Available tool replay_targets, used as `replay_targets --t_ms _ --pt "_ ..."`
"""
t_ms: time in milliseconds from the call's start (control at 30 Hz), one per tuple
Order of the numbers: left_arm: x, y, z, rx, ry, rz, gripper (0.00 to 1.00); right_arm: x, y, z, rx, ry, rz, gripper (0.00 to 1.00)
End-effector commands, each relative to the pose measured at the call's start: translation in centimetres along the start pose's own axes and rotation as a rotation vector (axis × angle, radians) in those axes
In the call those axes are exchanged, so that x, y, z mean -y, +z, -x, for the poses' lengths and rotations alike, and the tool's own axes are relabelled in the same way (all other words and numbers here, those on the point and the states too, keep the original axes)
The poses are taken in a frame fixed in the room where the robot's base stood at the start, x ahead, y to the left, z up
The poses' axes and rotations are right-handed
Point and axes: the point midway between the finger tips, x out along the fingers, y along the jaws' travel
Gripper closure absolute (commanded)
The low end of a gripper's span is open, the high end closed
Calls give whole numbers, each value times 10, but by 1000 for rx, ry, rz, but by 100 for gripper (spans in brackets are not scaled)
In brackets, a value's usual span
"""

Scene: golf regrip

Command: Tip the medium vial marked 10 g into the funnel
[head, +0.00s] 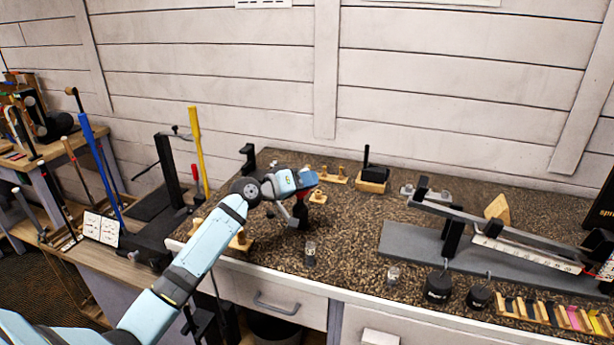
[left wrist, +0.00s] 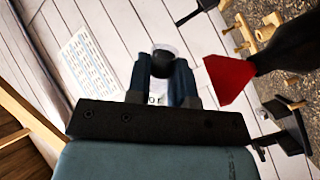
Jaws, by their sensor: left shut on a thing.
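My left gripper (head: 305,180) is over the left part of the speckled counter. In the left wrist view its two fingers (left wrist: 164,82) are shut on a small clear vial with a dark round middle (left wrist: 163,62), seen nearly end-on. The held vial's marking cannot be read, and in the head view it is not clearly visible. A red, funnel-shaped piece (left wrist: 230,78) with a black part behind it is just right of the fingers, apart from the vial in the picture. Two other small glass vials stand on the counter, one left (head: 310,254) and one right (head: 393,275). My right gripper is not in view.
A balance with a long beam (head: 490,230) stands on a grey base at the right. Black weights (head: 438,285) and a wooden rack (head: 548,312) are along the front edge. Small wooden stands (head: 333,176) are at the back. Yellow and blue clubs stand at the left.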

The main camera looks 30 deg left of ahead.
Motion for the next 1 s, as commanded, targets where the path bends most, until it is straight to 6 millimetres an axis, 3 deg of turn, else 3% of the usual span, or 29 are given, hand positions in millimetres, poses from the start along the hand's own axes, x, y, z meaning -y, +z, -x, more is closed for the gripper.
replay_targets --t_ms 333,1000 --pt "8 16 -3 -21 88 449 100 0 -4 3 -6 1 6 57" --pt "-2 -4 1 -49 196 998 100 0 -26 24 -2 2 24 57"
